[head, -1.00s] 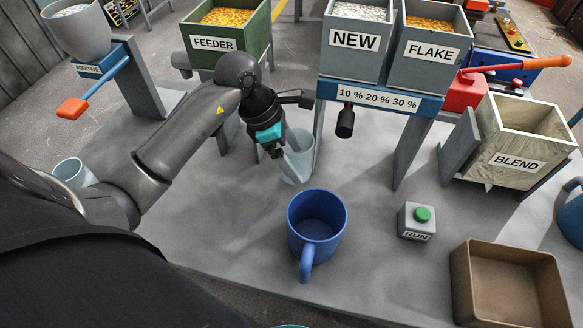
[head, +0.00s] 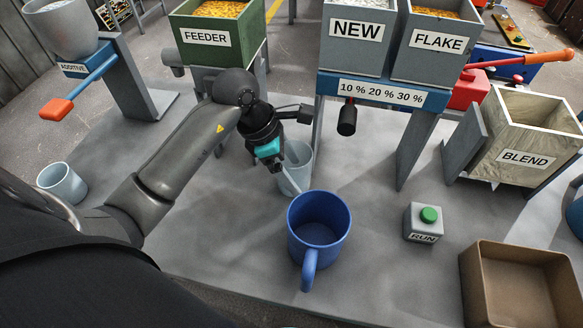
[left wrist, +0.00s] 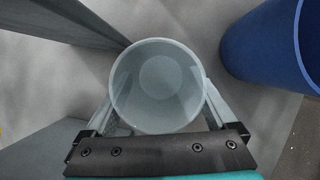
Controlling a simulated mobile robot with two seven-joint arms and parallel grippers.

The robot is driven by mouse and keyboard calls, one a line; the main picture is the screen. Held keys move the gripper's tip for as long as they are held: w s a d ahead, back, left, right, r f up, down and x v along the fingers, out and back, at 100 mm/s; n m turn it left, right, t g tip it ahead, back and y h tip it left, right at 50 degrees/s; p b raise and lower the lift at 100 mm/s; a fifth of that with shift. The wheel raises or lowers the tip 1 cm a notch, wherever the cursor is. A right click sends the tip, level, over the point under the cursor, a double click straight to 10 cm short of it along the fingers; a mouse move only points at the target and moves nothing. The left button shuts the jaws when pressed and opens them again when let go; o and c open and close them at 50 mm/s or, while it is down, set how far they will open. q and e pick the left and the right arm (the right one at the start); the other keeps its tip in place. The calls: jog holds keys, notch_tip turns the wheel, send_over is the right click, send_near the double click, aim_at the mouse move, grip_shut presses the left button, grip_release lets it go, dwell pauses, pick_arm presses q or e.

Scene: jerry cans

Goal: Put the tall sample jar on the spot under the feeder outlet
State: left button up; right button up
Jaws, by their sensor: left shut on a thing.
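The tall sample jar (head: 299,161) is a translucent pale cup, upright behind the blue mug. My left gripper (head: 291,160) is shut on it. In the left wrist view the jar (left wrist: 160,80) appears from above, open and apparently empty, with a finger of the gripper (left wrist: 159,112) on each side. I cannot tell whether its base touches the table. The green feeder (head: 218,37) stands behind my left arm, with a grey outlet pipe (head: 174,58) on its left side. The spot under the outlet cannot be made out. My right gripper is not in view.
A blue mug (head: 319,232) stands just in front of the jar. A shorter pale cup (head: 62,184) stands at the left. The hopper stand's leg (head: 416,150) rises right of the jar. The RUN button box (head: 424,223) and a brown bin (head: 520,290) are at the right.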

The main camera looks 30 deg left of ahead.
pick_arm(q)
jog(key=shift+f, duration=0.15)
jog(key=o, duration=1)
jog(key=shift+o, duration=0.8)
